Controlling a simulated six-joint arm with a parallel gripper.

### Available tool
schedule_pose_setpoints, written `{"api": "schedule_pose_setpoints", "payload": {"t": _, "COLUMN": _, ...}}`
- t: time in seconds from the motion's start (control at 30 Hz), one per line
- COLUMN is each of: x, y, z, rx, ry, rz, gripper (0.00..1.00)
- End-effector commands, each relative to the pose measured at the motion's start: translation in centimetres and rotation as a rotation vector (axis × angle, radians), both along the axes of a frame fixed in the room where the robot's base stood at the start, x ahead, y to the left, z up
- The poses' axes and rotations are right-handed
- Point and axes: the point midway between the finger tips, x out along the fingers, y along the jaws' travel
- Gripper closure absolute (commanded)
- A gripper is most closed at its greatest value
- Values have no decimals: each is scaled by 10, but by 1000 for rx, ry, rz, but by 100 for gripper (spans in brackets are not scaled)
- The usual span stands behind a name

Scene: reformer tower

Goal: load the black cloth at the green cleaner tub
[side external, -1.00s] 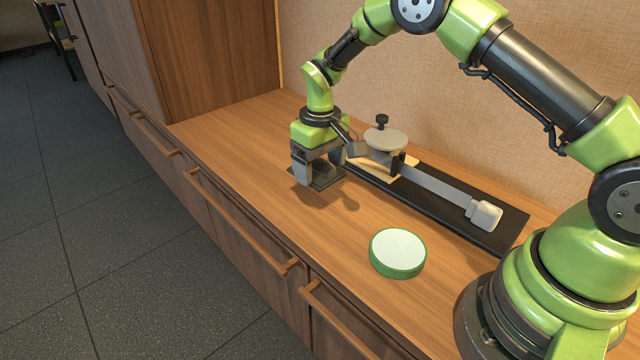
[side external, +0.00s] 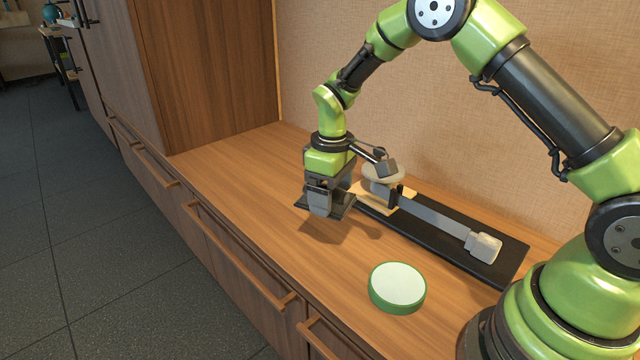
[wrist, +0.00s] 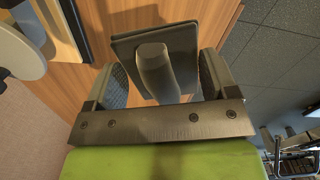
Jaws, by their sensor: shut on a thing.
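The black cloth (wrist: 124,47) shows in the wrist view as a dark square pad with a grey rounded grip standing on it. My gripper (wrist: 157,78) is shut on this grip, one finger on each side. In the side view my gripper (side external: 326,200) holds the black cloth (side external: 345,211) flat, above the wooden counter, with a shadow below and to the right. The green cleaner tub (side external: 397,287) is a round, low green tub with a pale top. It sits on the counter to the lower right of my gripper, apart from the cloth.
A black tray (side external: 510,247) behind carries a tool with a round disc, a grey bar (side external: 435,213) and a pale block (side external: 482,246). A wooden cabinet (side external: 215,70) stands at the back left. The counter (side external: 300,250) between cloth and tub is clear.

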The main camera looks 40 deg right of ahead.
Motion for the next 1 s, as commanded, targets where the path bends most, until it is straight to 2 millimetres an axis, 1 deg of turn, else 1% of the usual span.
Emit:
{"api": "schedule_pose_setpoints", "payload": {"t": 0.03, "x": -13, "y": -1, "z": 0, "rx": 1, "ry": 5, "rz": 101, "gripper": 40}}
{"api": "schedule_pose_setpoints", "payload": {"t": 0.17, "x": -47, "y": -4, "z": -3, "rx": 3, "ry": 4, "rz": 401, "gripper": 40}}
{"api": "schedule_pose_setpoints", "payload": {"t": 0.3, "x": -86, "y": -6, "z": -4, "rx": 6, "ry": 3, "rz": 714, "gripper": 40}}
{"api": "schedule_pose_setpoints", "payload": {"t": 0.4, "x": -112, "y": -7, "z": -3, "rx": 6, "ry": 2, "rz": 910, "gripper": 40}}
{"api": "schedule_pose_setpoints", "payload": {"t": 0.5, "x": -134, "y": -7, "z": -3, "rx": 7, "ry": 1, "rz": 1066, "gripper": 40}}
{"api": "schedule_pose_setpoints", "payload": {"t": 0.6, "x": -149, "y": -7, "z": -2, "rx": 5, "ry": -1, "rz": 1174, "gripper": 40}}
{"api": "schedule_pose_setpoints", "payload": {"t": 0.7, "x": -157, "y": -7, "z": -1, "rx": 6, "ry": -1, "rz": 1236, "gripper": 40}}
{"api": "schedule_pose_setpoints", "payload": {"t": 0.87, "x": -161, "y": -7, "z": -8, "rx": 8, "ry": 1, "rz": 1264, "gripper": 40}}
{"api": "schedule_pose_setpoints", "payload": {"t": 1.0, "x": -161, "y": -7, "z": -23, "rx": 11, "ry": 3, "rz": 1262, "gripper": 40}}
